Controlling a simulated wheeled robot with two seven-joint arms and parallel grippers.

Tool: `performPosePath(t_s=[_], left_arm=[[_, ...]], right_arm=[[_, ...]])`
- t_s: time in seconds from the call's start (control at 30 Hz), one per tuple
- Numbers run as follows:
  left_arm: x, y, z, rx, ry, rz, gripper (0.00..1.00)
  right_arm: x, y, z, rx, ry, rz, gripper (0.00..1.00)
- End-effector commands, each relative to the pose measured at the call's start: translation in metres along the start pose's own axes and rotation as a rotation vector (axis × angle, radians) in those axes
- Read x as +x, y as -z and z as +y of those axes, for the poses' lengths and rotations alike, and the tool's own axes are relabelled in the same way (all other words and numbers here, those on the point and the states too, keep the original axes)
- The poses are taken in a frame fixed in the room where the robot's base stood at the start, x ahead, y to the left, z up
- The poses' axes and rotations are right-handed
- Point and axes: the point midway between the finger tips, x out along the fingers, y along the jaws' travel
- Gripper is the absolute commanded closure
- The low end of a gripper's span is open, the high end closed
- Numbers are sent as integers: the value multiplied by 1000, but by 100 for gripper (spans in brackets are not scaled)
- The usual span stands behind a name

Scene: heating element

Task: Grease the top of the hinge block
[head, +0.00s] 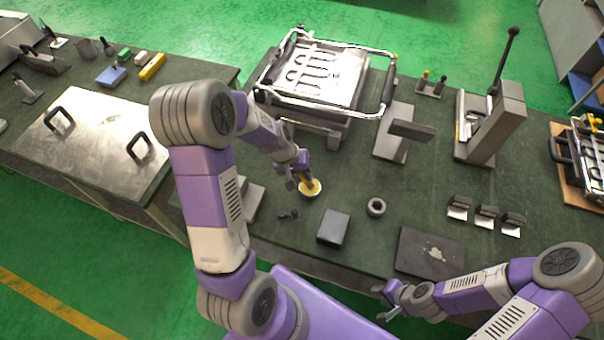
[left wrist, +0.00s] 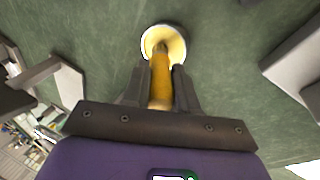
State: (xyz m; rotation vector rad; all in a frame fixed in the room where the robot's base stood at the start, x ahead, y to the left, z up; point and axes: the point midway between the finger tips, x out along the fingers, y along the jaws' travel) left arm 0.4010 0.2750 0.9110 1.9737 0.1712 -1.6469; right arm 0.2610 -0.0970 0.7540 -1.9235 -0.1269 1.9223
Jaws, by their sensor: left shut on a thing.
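My left gripper (head: 300,178) is shut on a brush with an orange-yellow handle (left wrist: 160,92). The brush's far end is in a small round pot (head: 314,193) of yellow grease on the bench. In the left wrist view the pale-rimmed pot (left wrist: 178,35) lies straight ahead of the fingers (left wrist: 160,85), and the bristles are hidden in it. A dark grey block (head: 333,227) stands just in front of the pot; I cannot tell for sure that it is the hinge block. My right gripper (head: 384,301) is low at the bench's front edge, empty, its fingers apart.
A metal fixture with a handle frame (head: 318,75) stands behind the pot. Bare bench shows between the block and the ring.

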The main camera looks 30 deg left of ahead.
Motion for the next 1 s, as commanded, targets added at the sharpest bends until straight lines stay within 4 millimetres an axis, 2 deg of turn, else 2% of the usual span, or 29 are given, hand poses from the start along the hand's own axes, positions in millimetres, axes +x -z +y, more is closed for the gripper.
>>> performPosePath(t_s=[0.27,1.0], left_arm=[[-3,-1,1,-1,1,-4,100],[-60,6,21,0,0,-1,100]], right_arm=[[-4,0,-1,0,0,0,63],[-50,-2,-19,0,0,0,63]])
